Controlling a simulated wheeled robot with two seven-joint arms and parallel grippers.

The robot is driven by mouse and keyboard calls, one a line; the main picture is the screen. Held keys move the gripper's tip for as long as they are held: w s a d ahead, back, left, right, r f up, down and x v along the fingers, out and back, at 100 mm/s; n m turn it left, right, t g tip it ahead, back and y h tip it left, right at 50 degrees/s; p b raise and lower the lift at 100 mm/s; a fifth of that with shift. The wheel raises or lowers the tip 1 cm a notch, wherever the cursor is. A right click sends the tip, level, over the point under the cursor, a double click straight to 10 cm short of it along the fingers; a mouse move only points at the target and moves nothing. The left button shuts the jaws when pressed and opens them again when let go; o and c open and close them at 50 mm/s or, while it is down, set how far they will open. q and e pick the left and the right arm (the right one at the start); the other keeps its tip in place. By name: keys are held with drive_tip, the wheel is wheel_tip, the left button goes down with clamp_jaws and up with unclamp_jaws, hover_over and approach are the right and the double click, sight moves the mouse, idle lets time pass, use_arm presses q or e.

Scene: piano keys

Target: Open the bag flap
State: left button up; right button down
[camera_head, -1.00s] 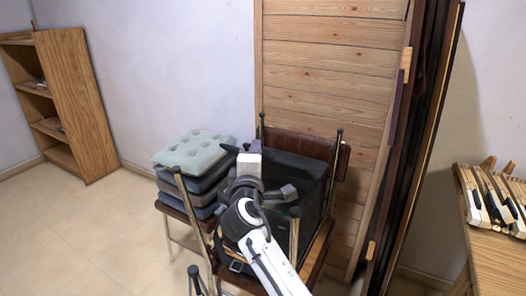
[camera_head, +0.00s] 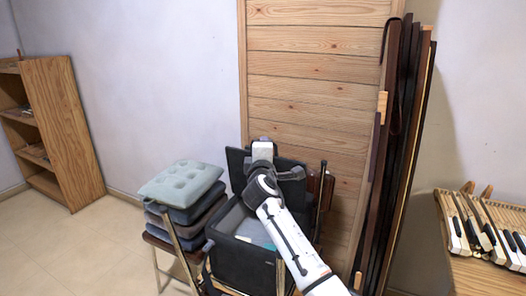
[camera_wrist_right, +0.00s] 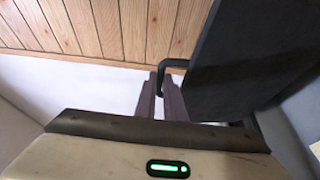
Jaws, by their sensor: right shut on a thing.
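A dark grey bag (camera_head: 240,262) stands on a chair in the middle of the head view. Its flap (camera_head: 236,168) is raised and stands up at the back, and the bag's pale inside (camera_head: 240,222) shows. In the right wrist view the flap (camera_wrist_right: 245,55) is a dark slab at the right, with a black loop handle (camera_wrist_right: 176,63) on its edge. My right gripper (camera_wrist_right: 172,100) has its fingers close together at this loop, shut on it. In the head view my right arm crosses over the bag and partly hides the flap. My left gripper is out of view.
Stacked cushions (camera_head: 182,185) sit left of the bag. A wooden panel (camera_head: 315,90) stands behind, with dark upright boards (camera_head: 395,150) to its right. A table with piano keys (camera_head: 490,235) is at the right. A bookshelf (camera_head: 70,135) stands at the far left.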

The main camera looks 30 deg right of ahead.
drive_tip(key=shift+w+r, duration=0.15)
drive_tip(key=shift+r, duration=0.75)
drive_tip(key=c, duration=1.9)
unclamp_jaws()
drive_tip(key=shift+o, duration=0.2)
drive_tip(key=shift+f, duration=0.1)
